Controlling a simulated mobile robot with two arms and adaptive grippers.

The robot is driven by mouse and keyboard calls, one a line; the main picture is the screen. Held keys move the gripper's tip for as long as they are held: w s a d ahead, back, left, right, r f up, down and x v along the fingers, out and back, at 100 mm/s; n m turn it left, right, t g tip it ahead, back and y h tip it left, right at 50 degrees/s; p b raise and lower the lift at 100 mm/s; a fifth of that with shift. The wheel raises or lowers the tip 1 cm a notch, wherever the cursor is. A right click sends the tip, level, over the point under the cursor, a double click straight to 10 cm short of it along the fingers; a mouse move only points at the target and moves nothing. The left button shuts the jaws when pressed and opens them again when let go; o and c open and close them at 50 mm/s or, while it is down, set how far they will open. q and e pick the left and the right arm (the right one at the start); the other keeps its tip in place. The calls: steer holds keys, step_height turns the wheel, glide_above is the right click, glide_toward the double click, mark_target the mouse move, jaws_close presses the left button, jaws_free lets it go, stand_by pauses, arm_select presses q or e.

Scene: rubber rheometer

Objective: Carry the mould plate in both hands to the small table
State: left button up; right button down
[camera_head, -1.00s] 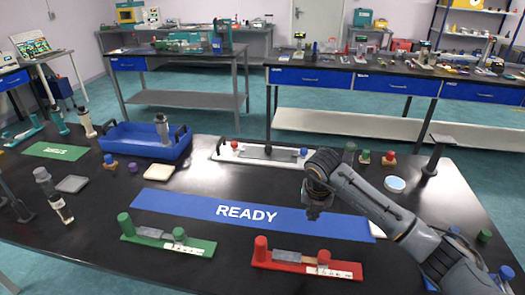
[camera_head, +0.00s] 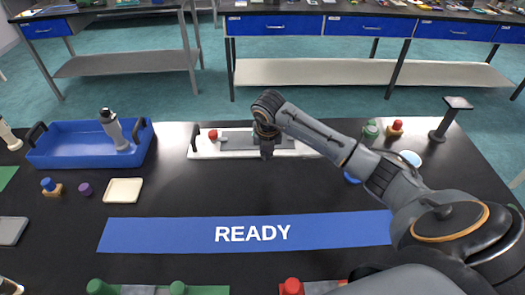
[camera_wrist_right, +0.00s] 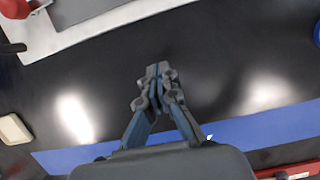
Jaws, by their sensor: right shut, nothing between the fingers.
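A long white plate (camera_head: 205,146) with a dark handle at its left end lies at the back of the black table. It carries a grey slab (camera_head: 237,138) and a red knob (camera_head: 213,135). I cannot tell whether the white plate or the slab is the mould plate. My right gripper (camera_head: 266,153) is at the plate's front side and hides part of it. In the right wrist view the fingers (camera_wrist_right: 157,77) are shut and empty over bare black table, with the white plate (camera_wrist_right: 75,32) beyond. My left gripper is not in view. I cannot identify the small table.
A blue tray (camera_head: 70,156) with a bottle (camera_head: 114,130) stands at the left. A blue READY strip (camera_head: 165,234) crosses the table. A cream dish (camera_head: 123,190) lies left of centre. Small knobbed parts and a dark stand (camera_head: 443,122) are at the back right.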

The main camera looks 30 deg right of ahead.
mark_target(266, 162)
steer(key=p+x, duration=0.1)
steer(key=x, duration=0.6)
steer(key=shift+f, duration=0.35)
steer(key=shift+w+d+r+p, duration=0.1)
steer(key=shift+w+d+p, duration=0.15)
steer(key=shift+w, duration=0.3)
steer(key=shift+w+d+r+p, duration=0.1)
steer(key=shift+w+d+p, duration=0.05)
steer(key=shift+w+d, duration=0.3)
steer(key=shift+w+d+f, duration=0.1)
steer(key=shift+w+d, duration=0.25)
steer(key=shift+w, duration=0.35)
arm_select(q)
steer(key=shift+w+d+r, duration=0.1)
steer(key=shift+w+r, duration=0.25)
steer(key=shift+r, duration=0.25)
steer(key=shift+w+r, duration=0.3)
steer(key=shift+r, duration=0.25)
arm_select(e)
steer(key=shift+w, duration=0.1)
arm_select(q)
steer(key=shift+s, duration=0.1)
arm_select(e)
steer(key=shift+d, duration=0.1)
